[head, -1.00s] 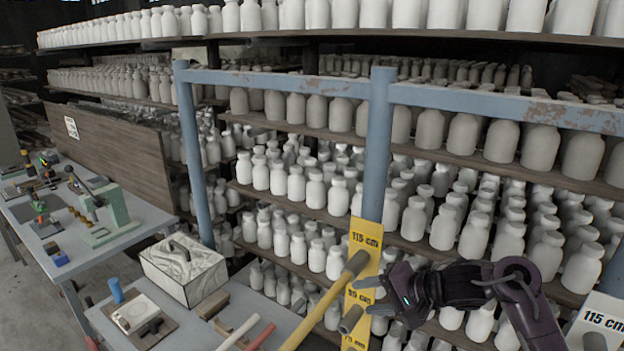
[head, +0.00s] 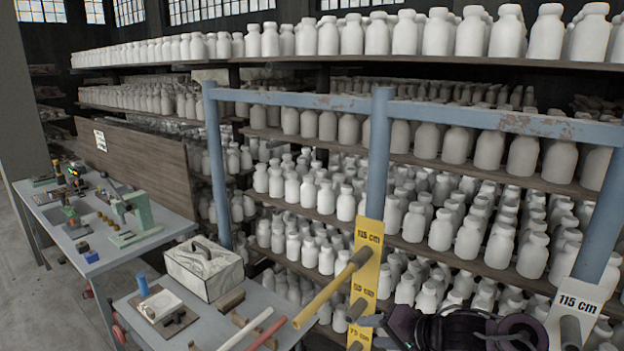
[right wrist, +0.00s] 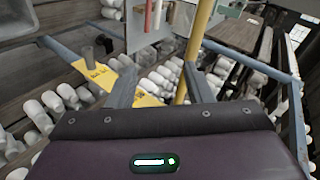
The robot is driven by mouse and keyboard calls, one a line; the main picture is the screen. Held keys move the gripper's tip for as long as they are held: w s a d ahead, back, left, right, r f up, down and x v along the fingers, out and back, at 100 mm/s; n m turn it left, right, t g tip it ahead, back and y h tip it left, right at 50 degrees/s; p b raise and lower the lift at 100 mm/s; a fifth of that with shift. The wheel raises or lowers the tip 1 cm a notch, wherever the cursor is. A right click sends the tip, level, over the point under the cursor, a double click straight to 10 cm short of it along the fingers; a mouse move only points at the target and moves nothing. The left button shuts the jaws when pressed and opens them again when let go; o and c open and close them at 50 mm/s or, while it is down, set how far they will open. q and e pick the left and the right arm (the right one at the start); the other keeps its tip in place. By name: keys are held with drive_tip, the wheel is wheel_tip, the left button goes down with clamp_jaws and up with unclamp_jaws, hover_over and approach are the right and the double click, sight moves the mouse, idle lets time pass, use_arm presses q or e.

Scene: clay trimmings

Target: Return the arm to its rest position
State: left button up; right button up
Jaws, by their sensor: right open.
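My right arm shows at the bottom right of the head view, dark purple and partly cut off by the lower edge. My right gripper (head: 374,329) is at its left end, in front of the lower part of the yellow label strip. In the right wrist view the two grey fingers of the right gripper (right wrist: 161,88) stand apart, open. A yellow pole (right wrist: 197,40) shows beyond and between them; I see nothing gripped. My left gripper is not in view.
The yellow pole (head: 330,291) juts out from the yellow strip (head: 368,247) on the blue rack (head: 379,150). Shelves of white bottles (head: 440,228) stand behind. A grey table (head: 142,328) with a marbled box (head: 204,268) and a workbench (head: 150,237) are at left.

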drive_tip(key=s+d+f+n+g+h, duration=0.1)
drive_tip(key=s+d+f+n+h, duration=0.15)
drive_tip(key=s, duration=0.65)
drive_tip(key=s+d+f+n+g+h, duration=0.2)
drive_tip(key=s+f+h, duration=0.15)
drive_tip(key=s, duration=0.55)
drive_tip(key=s+d+f+n+g+h, duration=0.1)
drive_tip(key=s+d+f+n+h, duration=0.2)
drive_tip(key=s, duration=0.6)
wheel_tip(320, 180, down, 38)
drive_tip(key=s+a+g+y+b, duration=0.1)
drive_tip(key=s+g+b, duration=0.1)
drive_tip(key=b, duration=0.5)
use_arm(q)
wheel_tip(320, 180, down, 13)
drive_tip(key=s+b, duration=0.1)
drive_tip(key=b, duration=0.4)
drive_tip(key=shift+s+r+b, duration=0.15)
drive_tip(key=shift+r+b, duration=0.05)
drive_tip(key=shift+b, duration=0.1)
use_arm(e)
drive_tip(key=s+d+f+g, duration=0.1)
drive_tip(key=s+d+f, duration=0.2)
drive_tip(key=s+f, duration=1.7)
wheel_tip(320, 180, down, 4)
drive_tip(key=shift+d+r, duration=0.1)
drive_tip(key=shift+d, duration=0.1)
